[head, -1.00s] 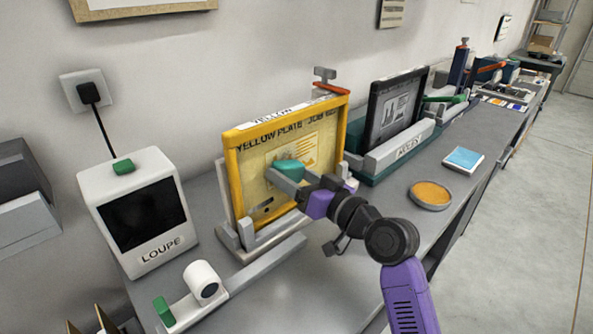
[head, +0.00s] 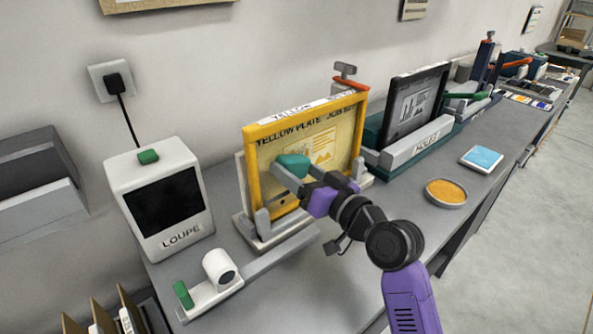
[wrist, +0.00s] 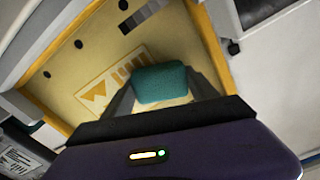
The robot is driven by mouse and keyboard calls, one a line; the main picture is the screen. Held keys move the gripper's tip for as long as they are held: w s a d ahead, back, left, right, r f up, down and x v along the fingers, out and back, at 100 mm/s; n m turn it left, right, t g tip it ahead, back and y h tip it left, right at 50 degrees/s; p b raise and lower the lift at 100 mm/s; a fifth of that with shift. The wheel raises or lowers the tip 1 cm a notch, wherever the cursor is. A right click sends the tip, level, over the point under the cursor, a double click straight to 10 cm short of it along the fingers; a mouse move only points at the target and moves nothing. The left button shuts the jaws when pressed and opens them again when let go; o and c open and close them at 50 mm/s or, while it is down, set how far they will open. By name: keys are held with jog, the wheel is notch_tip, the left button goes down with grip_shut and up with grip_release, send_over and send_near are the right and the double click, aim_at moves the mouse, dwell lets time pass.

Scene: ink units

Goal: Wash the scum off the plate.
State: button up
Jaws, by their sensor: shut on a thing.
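The yellow plate (head: 346,148) stands upright and tilted back in its yellow frame in a grey stand on the bench. It carries dark lettering and a printed picture. In the wrist view the plate (wrist: 70,75) fills the area past the fingers, with dark round spots and a grey step strip near its edge. My gripper (head: 296,172) is shut on a teal pad (head: 293,163), held at the lower left of the plate face. The pad (wrist: 160,82) also shows between the fingers in the wrist view. I cannot tell whether it touches the plate.
A white loupe box (head: 165,200) stands left of the plate. A dark framed plate (head: 412,106) stands in a teal holder to the right. A round dish with an orange top (head: 446,192) and a blue pad (head: 482,158) lie on the bench's right.

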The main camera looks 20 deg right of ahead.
aim_at(307, 153)
jog(key=shift+w+d+b, duration=0.6)
jog(key=shift+d+b, duration=0.35)
jog(key=shift+d, duration=0.75)
jog(key=shift+w+d+b, duration=0.55)
jog(key=shift+d+b, duration=0.4)
jog(key=shift+d, duration=0.7)
jog(key=shift+w+d+b, duration=0.6)
jog(key=shift+d+b, duration=0.35)
jog(key=shift+d, duration=0.75)
jog(key=shift+w+d+f+b, duration=0.1)
jog(key=shift+w+d+b, duration=0.25)
jog(key=shift+d, duration=0.5)
jog(key=shift+w+d+b, duration=0.1)
jog(key=shift+d+b, duration=0.45)
jog(key=shift+d, duration=0.25)
jog(key=shift+s, duration=0.1)
jog(key=shift+a, duration=0.1)
